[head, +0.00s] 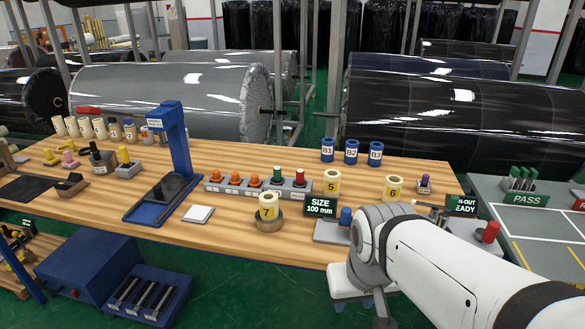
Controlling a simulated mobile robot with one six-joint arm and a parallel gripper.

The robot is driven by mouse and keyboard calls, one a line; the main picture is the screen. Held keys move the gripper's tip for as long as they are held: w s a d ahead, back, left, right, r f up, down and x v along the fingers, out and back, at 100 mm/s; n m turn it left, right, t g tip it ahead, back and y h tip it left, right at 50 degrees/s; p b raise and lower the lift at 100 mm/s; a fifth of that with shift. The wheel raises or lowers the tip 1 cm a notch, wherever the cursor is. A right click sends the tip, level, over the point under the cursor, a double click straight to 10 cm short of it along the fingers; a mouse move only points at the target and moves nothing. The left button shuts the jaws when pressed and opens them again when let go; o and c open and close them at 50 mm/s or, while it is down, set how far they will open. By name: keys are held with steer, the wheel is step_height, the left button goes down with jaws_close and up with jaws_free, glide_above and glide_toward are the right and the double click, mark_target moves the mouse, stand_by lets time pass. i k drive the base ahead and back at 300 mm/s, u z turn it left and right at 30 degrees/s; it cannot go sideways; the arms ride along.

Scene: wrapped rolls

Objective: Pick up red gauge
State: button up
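A red gauge (300,177) stands upright at the right end of a grey rack (257,194) in the middle of the wooden table. A green gauge (277,174) stands directly to its left, with several orange ones (235,179) further left in the same rack. The red gauge is clear of my arm. My white arm reaches in from the lower right, and its grey joint is over the table's front edge, to the right of the rack. I cannot make out my gripper's fingers in this view.
Blue cups (351,152) stand behind. Bare wood lies behind the rack.

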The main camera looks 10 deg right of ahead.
mark_target(300, 182)
steer(key=u, duration=0.05)
steer(key=i, duration=1)
steer(key=z, duration=0.05)
